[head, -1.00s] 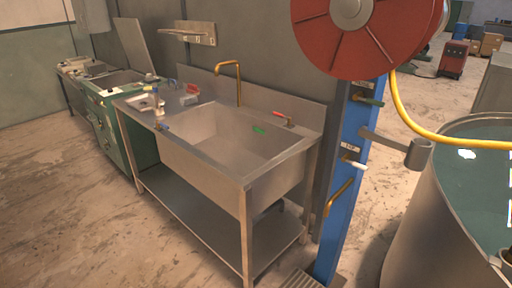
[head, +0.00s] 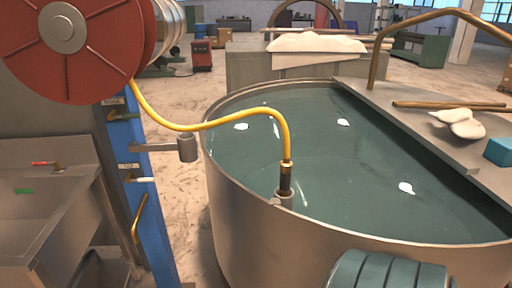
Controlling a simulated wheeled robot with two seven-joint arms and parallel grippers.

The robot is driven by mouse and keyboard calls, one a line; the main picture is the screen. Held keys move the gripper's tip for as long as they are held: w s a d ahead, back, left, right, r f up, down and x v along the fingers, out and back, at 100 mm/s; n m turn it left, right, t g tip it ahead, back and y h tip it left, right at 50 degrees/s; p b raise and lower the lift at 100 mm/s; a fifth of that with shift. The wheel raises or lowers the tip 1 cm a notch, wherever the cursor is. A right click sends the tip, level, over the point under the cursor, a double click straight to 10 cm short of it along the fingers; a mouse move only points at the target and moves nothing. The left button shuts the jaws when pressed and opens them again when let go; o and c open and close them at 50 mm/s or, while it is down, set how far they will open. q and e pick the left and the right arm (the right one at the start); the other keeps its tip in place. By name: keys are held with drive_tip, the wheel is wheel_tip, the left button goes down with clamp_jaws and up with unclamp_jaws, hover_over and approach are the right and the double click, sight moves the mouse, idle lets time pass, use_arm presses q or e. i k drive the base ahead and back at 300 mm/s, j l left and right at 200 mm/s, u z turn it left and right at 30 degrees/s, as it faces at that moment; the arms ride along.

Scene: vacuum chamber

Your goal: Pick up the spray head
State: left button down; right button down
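The spray head (head: 286,180) is a dark nozzle with a brass-coloured collar on the end of the yellow hose (head: 222,122). It stands about upright at the near rim of the large round metal tank (head: 240,222), its lower end at a small grey holder (head: 284,200) there. I cannot tell how deep it sits in the holder. The hose arches down to it from the red reel (head: 70,45) at upper left. Neither of my grippers is in view.
The tank holds dark green liquid with small white patches. A plank (head: 430,135) crosses its right side, bearing a white lump (head: 458,124) and a teal block (head: 498,151). A blue post (head: 150,215) and a sink (head: 45,210) stand left. A teal ribbed thing (head: 385,272) is cut off below.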

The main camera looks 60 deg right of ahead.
sight(286, 165)
drive_tip(key=z, duration=1.95)
